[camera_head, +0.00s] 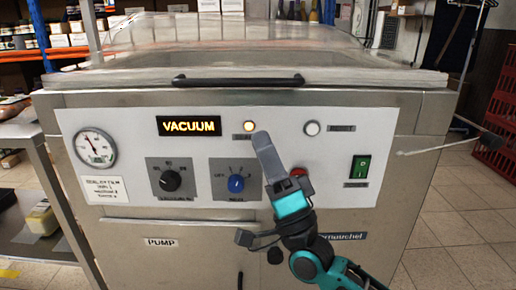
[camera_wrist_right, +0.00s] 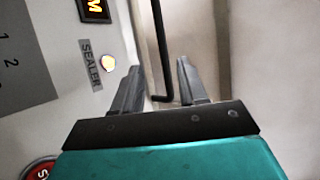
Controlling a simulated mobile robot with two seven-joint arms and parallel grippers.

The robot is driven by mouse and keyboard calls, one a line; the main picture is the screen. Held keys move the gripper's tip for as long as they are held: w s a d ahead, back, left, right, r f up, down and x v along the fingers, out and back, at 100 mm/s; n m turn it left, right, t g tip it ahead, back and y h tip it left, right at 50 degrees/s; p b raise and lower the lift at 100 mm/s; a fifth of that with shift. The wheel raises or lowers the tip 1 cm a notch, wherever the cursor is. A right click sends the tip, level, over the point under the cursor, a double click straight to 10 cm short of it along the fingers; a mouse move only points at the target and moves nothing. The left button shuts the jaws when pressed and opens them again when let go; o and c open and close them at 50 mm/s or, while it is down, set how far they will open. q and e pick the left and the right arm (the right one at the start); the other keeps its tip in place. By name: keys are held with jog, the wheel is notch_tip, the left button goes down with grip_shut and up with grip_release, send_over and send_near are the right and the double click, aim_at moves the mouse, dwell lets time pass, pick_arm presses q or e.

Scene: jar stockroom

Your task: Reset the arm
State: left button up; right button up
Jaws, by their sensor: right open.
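My right gripper (camera_head: 262,142) is in front of the control panel of a steel vacuum machine, its fingers pointing up toward a lit amber lamp (camera_head: 249,127). In the right wrist view my right gripper (camera_wrist_right: 158,76) is open, with nothing between its two grey fingers. The lamp (camera_wrist_right: 108,63) shows there just left of the fingers, beside a label reading SEALER. I cannot tell from the head view whether a fingertip touches the panel. My left gripper is not in view.
The panel (camera_head: 225,145) has a VACUUM display (camera_head: 188,126), a gauge (camera_head: 95,147), a black knob (camera_head: 170,180), a blue knob (camera_head: 236,184), a white button (camera_head: 312,128), a partly hidden red button (camera_head: 298,172) and a green switch (camera_head: 360,166). A black lid handle (camera_head: 240,82) juts out above.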

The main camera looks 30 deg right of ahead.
jog(key=s+a+f+n+g+y, duration=0.1)
jog(key=a+f+n+g, duration=0.4)
jog(key=f, duration=0.5)
jog(key=s+a+f+n+g+y, duration=0.1)
jog(key=a+f+n+g, duration=0.35)
jog(key=f, duration=0.45)
jog(key=s+f+n+g+h, duration=0.3)
jog(key=s+f+g, duration=0.55)
jog(key=f, duration=0.65)
pick_arm(q)
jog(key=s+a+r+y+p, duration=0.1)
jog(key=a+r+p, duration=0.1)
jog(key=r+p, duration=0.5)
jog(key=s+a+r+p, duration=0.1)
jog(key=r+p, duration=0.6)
jog(key=p, duration=0.8)
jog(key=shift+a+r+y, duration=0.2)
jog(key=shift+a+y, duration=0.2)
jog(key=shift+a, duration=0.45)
pick_arm(e)
jog(key=s+d+r+t+h, duration=0.1)
jog(key=d+r, duration=0.3)
jog(key=r, duration=1.1)
jog(key=shift+s+r+h, duration=0.2)
jog(key=shift+s+h, duration=0.2)
jog(key=shift+s, duration=0.25)
